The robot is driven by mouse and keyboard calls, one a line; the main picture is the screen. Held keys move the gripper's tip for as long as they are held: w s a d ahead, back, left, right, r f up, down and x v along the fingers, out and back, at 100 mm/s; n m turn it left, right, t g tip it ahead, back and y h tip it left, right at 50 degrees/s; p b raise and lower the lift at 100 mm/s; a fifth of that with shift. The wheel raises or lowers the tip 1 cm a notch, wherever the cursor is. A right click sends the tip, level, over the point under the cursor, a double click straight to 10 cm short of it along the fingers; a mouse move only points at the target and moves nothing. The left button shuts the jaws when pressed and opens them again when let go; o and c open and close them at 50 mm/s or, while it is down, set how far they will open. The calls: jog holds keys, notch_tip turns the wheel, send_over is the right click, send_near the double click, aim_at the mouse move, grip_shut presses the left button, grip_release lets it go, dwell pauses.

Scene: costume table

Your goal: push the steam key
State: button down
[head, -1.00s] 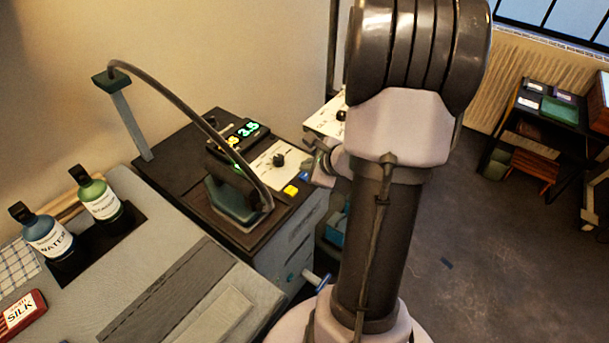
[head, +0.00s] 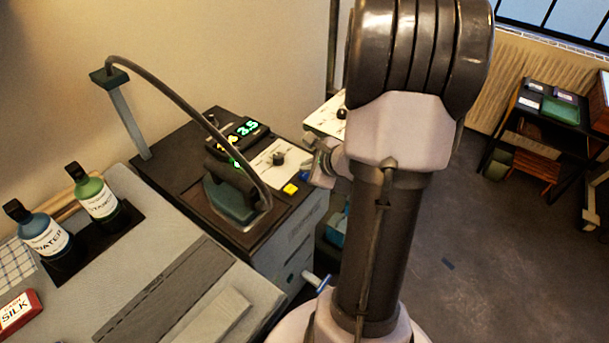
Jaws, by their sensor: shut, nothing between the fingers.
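The steam unit has a dark top (head: 178,172), a lit green display (head: 247,128) and a white panel with a black knob (head: 279,158). A yellow key (head: 290,189) and a blue key (head: 304,176) sit at its front right edge. Their labels are too small to read, so I cannot tell which is the steam key. My gripper (head: 314,174) is shut and empty, close beside the blue key and partly covering it. I cannot tell whether they touch. My arm hides what lies behind it.
A teal iron (head: 232,200) with an arching cable stands left of the panel. A second white panel (head: 326,117) with a knob is behind my gripper. Open floor lies at right.

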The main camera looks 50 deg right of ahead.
aim_at(307, 176)
jog(key=shift+f+b, duration=0.5)
jog(key=shift+b, duration=0.15)
dwell(0.5)
jog(key=shift+r, duration=0.1)
jog(key=shift+r+p, duration=0.7)
jog(key=shift+r, duration=0.2)
notch_tip(307, 176, up, 6)
jog(key=p, duration=0.4)
jog(key=shift+p, duration=0.4)
